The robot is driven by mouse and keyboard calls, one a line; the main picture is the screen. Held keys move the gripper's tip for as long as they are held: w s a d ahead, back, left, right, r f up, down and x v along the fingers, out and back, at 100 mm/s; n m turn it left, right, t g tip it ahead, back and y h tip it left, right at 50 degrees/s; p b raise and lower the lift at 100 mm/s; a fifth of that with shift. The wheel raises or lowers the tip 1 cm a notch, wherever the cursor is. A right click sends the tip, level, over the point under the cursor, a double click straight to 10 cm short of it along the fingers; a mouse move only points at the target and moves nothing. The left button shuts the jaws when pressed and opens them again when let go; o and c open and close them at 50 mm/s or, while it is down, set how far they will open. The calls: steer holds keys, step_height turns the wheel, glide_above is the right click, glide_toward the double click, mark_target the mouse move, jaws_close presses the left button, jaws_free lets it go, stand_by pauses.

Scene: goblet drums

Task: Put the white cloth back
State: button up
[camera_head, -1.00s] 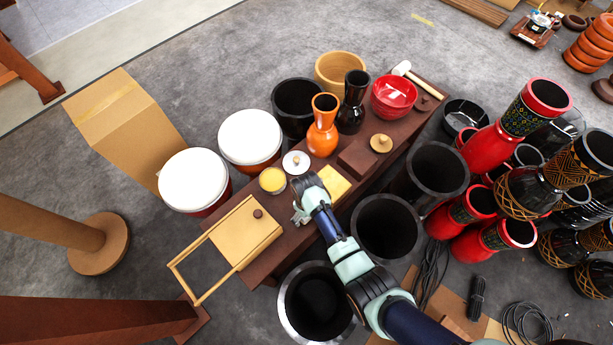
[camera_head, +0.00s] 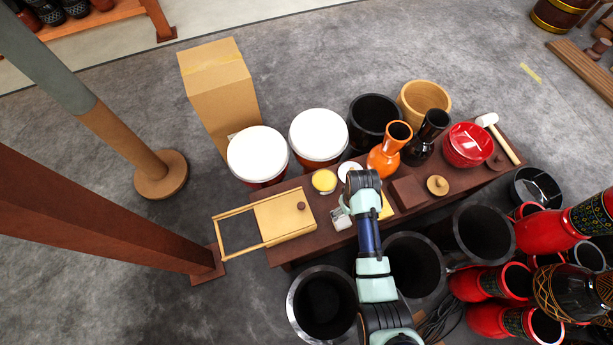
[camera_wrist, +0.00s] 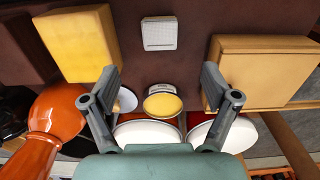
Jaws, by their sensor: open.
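A small flat white square (camera_wrist: 159,33), which looks like the folded white cloth, lies on the dark brown table between the yellow block (camera_wrist: 77,45) and the wooden box (camera_wrist: 262,70). In the head view the white square (camera_head: 341,219) shows just below and left of my gripper (camera_head: 346,203). In the wrist view my gripper (camera_wrist: 160,82) is open and empty above the table, its fingers apart. The white square lies beyond the fingertips, roughly centred between them and untouched.
The wooden box (camera_head: 285,215) has its sliding frame pulled out left. A yellow-topped cup (camera_head: 324,181), orange vase (camera_head: 390,148), black vase (camera_head: 428,135) and red bowls (camera_head: 467,145) stand on the table (camera_head: 330,237). White-topped drums (camera_head: 318,136) stand behind; open black drums (camera_head: 322,304) in front.

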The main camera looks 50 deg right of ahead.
steer(key=w+a+r+n+t+h, duration=0.2)
steer(key=w+a+r+n+t, duration=0.35)
steer(key=w+a+r, duration=1.35)
steer(key=s+a+r+t+y, duration=0.2)
steer(key=a+r+t, duration=0.5)
steer(key=a+r, duration=0.6)
step_height(320, 180, up, 3)
steer(key=shift+s+r+n, duration=0.1)
steer(key=shift+s+n, duration=0.35)
steer(key=shift+s, duration=0.05)
